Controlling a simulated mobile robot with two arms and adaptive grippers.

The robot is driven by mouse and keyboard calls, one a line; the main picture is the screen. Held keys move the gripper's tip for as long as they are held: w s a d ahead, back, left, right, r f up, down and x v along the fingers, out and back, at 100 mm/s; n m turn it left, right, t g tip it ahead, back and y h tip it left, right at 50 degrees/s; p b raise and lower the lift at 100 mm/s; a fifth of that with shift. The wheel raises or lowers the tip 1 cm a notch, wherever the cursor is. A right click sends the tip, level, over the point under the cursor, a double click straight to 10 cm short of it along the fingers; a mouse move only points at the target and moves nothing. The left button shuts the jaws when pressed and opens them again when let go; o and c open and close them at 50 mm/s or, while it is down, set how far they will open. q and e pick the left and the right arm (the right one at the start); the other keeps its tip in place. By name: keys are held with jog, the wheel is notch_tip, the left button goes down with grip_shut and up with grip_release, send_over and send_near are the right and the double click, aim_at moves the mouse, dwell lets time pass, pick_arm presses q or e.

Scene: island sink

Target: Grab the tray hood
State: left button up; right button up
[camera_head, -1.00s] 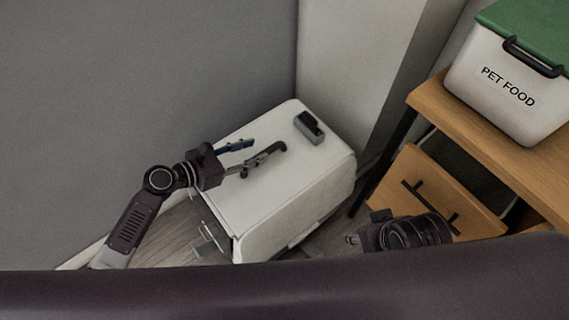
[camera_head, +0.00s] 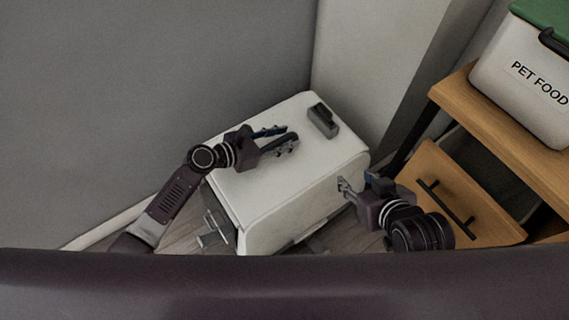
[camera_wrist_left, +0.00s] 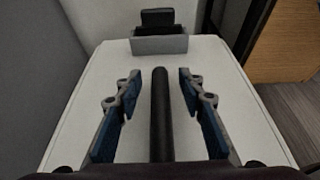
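The white boxy tray hood (camera_head: 290,185) stands in the corner on the floor, with a flat top and rounded edges. My left gripper (camera_head: 277,139) is over its top, fingers spread. In the left wrist view my left gripper (camera_wrist_left: 158,88) is open, with the white top (camera_wrist_left: 215,75) below and beyond it. A dark rod (camera_wrist_left: 160,115) shows between the fingers; I cannot tell whether they touch it. My right gripper (camera_head: 345,188) is close to the hood's right side; I cannot tell if it touches or is open.
A grey and black block (camera_head: 323,119) sits on the far part of the hood's top. Walls close in behind and at left.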

pick_arm(q)
jog(key=shift+c, duration=0.2)
grip_shut()
dwell(0.3)
jog(key=shift+w+r, duration=0.15)
jog(key=shift+r, duration=0.05)
